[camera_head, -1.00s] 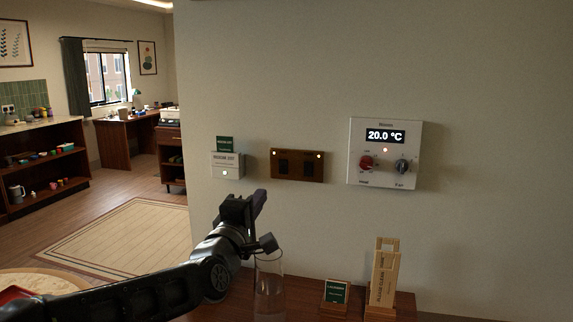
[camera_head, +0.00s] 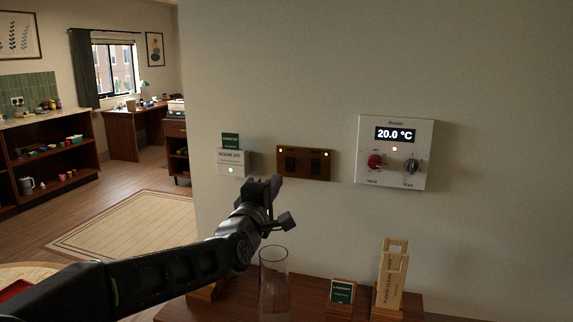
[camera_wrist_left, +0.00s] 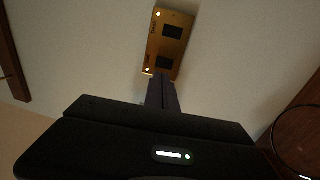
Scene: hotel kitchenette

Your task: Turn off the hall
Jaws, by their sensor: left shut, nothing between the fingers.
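A brown-gold switch plate (camera_head: 304,175) with two dark rocker switches is on the wall. The plate also shows in the left wrist view (camera_wrist_left: 153,50), with both lamps lit. My left gripper (camera_head: 272,188) is shut and empty, just below and left of the plate in the head view. In the left wrist view its closed fingers (camera_wrist_left: 160,92) reach toward the plate's lower end, slightly overlapping it; I cannot tell whether they touch. My right gripper is not in view.
A white card box (camera_head: 232,158) with a green light is left of the plate. A thermostat (camera_head: 396,153) reading 20.0 °C is to the right. Below stand a glass vase (camera_head: 273,275), a small green sign (camera_head: 342,291) and a wooden holder (camera_head: 391,280) on a wooden surface.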

